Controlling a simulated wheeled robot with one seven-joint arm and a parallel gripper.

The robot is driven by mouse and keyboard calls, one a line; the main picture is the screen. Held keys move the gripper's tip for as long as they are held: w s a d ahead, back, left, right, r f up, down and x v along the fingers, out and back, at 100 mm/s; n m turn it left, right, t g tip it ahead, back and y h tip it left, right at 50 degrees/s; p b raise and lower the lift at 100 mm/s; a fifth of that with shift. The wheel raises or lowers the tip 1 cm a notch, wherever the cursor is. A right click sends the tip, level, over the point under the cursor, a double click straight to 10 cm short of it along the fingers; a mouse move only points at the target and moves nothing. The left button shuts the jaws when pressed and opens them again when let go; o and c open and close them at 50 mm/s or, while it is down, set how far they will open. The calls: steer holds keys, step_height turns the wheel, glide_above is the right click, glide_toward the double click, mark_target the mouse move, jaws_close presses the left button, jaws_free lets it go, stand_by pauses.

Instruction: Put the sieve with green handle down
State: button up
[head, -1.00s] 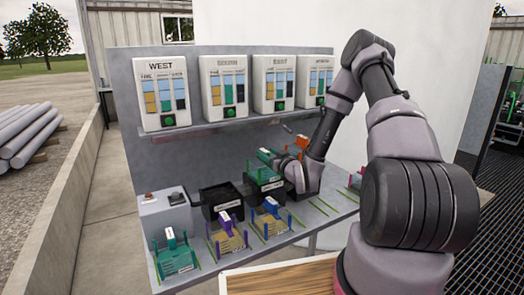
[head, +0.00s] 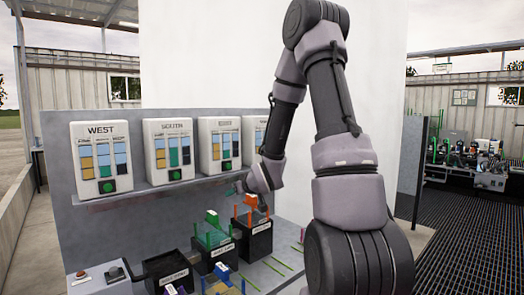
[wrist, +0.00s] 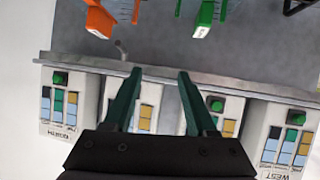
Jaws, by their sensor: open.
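The green-handled sieve (head: 212,238) sits at a black bin (head: 216,255) on the bench in the head view. Its green handle (wrist: 203,20) shows at the top of the wrist view, apart from my fingers. My gripper (wrist: 160,75) is open, with nothing between its dark green fingers. In the head view my gripper (head: 240,188) is above the bench near an orange-handled piece (head: 250,203), up and right of the sieve. The lower part of the sieve is hidden in the bin.
A shelf (head: 150,190) with several white panels, one marked WEST (head: 103,157), runs behind the bench. Another black bin (head: 168,270) stands left of the sieve, and one (head: 257,240) right of it. A grey button box (head: 97,279) is at the left end.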

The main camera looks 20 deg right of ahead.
steer(key=s+d+r+m+g+h, duration=0.1)
steer(key=s+r+m+g+h, duration=0.1)
steer(key=s+r, duration=0.55)
steer(key=s+a+r+m+g, duration=0.1)
steer(key=s+r, duration=0.3)
steer(key=s, duration=0.3)
steer(key=s+a+r+m+g+y, duration=0.1)
steer(key=s+r, duration=0.3)
steer(key=s, duration=0.4)
steer(key=s+a+r+m+g+y, duration=0.1)
steer(key=s+r+m, duration=0.1)
steer(key=s+r, duration=0.2)
steer(key=s, duration=0.3)
steer(key=shift+s+a+r+m, duration=0.3)
steer(key=shift+s+a+m, duration=0.05)
steer(key=shift+a+m, duration=0.05)
